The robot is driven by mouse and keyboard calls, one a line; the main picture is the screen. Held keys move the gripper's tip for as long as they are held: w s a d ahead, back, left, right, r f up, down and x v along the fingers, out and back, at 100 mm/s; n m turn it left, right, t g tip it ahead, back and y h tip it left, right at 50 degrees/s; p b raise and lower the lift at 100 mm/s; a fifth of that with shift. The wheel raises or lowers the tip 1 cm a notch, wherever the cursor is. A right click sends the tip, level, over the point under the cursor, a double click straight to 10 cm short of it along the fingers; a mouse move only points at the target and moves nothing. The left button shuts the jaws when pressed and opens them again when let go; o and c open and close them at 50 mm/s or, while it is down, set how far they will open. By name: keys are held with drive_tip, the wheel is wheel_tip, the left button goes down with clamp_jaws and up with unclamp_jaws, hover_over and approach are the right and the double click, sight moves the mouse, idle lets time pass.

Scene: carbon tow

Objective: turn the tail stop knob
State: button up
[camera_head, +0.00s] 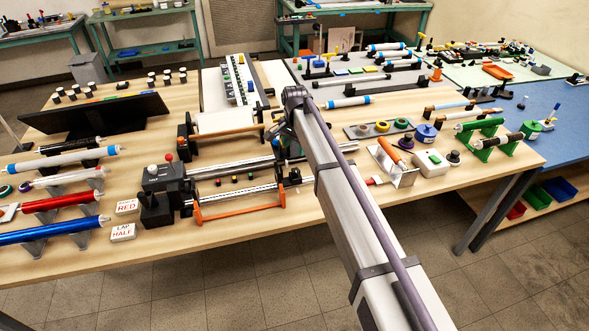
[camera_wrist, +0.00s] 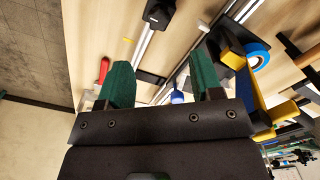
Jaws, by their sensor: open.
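The winding machine (camera_head: 160,185) stands at the front middle of the table in the head view, with long metal rails (camera_head: 235,168) running right. Its right end is partly hidden behind my arm. In the wrist view, the two green fingertips of my gripper (camera_wrist: 161,80) are apart, over the rails (camera_wrist: 147,40). A dark block (camera_wrist: 150,77) sits on a rail between them. A small blue round part (camera_wrist: 178,96) shows low between the fingers, partly hidden by the gripper body. I cannot tell for certain which part is the tail stop knob. Nothing is visibly held.
A red piece (camera_wrist: 103,70) lies beside the left finger in the wrist view. A yellow and blue fixture (camera_wrist: 240,58) is close to the right finger. An orange frame (camera_head: 240,208) fronts the machine. Tape rolls (camera_head: 382,127) and a metal holder (camera_head: 398,170) stand right of my arm.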

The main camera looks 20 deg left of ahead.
sight(295, 170)
wheel_tip(295, 170, down, 10)
drive_tip(key=b, duration=0.9)
drive_tip(key=shift+d+f, duration=0.1)
drive_tip(key=shift+f, duration=0.1)
drive_tip(key=shift+r, duration=0.1)
drive_tip(key=shift+c, duration=0.4)
drive_tip(key=c, duration=0.9)
drive_tip(key=shift+o, duration=0.2)
